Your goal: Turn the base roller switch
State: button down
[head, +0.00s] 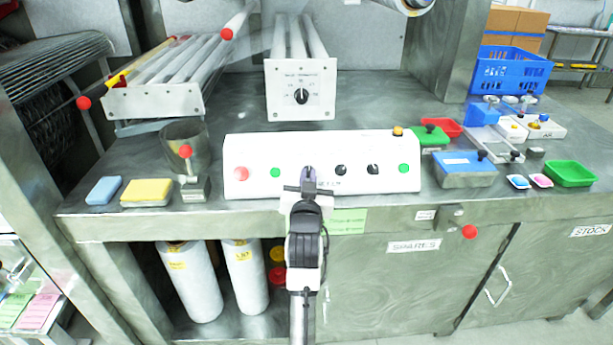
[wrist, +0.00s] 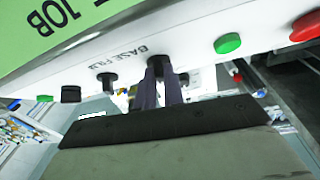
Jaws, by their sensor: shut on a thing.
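The white control box (head: 320,150) stands at the front of the steel bench. Its front panel has a row of buttons and black knobs. My gripper (head: 308,178) reaches the panel just left of its middle. In the wrist view, the gripper (wrist: 160,82) is shut on the black base roller switch (wrist: 157,63), with a finger on each side of the knob. A label starting with "BASE" is printed beside it. In the head view my fingers hide this knob, and its turn angle cannot be told.
Two more black knobs (head: 341,170) (head: 373,169) and a green button (head: 404,168) lie right of my gripper. A green button (head: 275,173) and a red button (head: 241,174) lie left. A green note (head: 347,221) hangs on the bench front below.

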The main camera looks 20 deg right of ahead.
jog(key=n+y+b, duration=0.2)
jog(key=n, duration=0.1)
jog(key=n+t+y+b, duration=0.1)
jog(key=n, duration=0.1)
jog(key=shift+s+d+f+y, duration=0.1)
jog(key=shift+d+f+y, duration=0.15)
jog(key=shift+d+y, duration=0.15)
jog(key=n+y+b, duration=0.1)
jog(key=n, duration=0.1)
jog(key=n+y+b, duration=0.1)
jog(key=n+b, duration=0.1)
jog(key=n+y+b, duration=0.1)
jog(key=n, duration=0.1)
jog(key=shift+d+r+y, duration=0.2)
jog(key=shift+r+y, duration=0.1)
jog(key=shift+y, duration=0.1)
jog(key=c, duration=1.5)
grip_release()
jog(key=s+b, duration=0.2)
jog(key=s, duration=1.1)
jog(key=shift+s+d, duration=0.3)
jog(key=shift+s, duration=0.05)
